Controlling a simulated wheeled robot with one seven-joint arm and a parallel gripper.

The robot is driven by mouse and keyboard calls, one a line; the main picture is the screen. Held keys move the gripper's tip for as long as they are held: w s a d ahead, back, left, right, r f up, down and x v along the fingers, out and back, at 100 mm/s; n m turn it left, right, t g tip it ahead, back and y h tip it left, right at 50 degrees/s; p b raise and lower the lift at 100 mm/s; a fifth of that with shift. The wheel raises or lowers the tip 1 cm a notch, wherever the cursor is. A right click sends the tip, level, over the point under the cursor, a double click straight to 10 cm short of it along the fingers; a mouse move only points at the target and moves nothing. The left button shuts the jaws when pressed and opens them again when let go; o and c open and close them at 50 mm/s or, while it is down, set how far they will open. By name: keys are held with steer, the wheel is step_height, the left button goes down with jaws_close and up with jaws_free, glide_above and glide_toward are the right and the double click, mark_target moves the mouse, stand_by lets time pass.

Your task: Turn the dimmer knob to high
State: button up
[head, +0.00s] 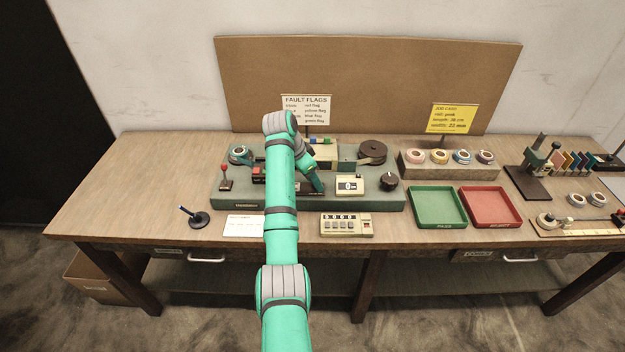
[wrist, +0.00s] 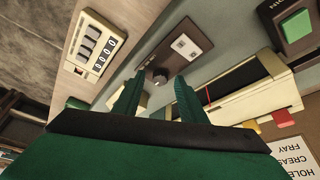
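A small dark round knob (wrist: 160,78) sits on a dark panel (wrist: 190,62) with a white label, seen in the wrist view. My gripper (wrist: 160,84) is open, its two green fingers apart, with the knob showing between their tips. I cannot tell whether either finger touches it. In the head view my gripper (head: 317,188) points down at the middle of the green-grey machine base (head: 300,202), and my arm hides the small knob there. A larger black knob (head: 389,181) stands at the right end of that base. The small knob's setting is too small to read.
A lever with a red ball (head: 224,171) is at the base's left. A display box (head: 350,184) stands right of my gripper. A counter (head: 346,225) lies in front. Green (head: 438,224) and red (head: 517,222) trays are to the right.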

steer(key=v, duration=1)
steer(key=shift+a+r, duration=0.2)
steer(key=shift+r, duration=0.1)
steer(key=shift+s, duration=0.15)
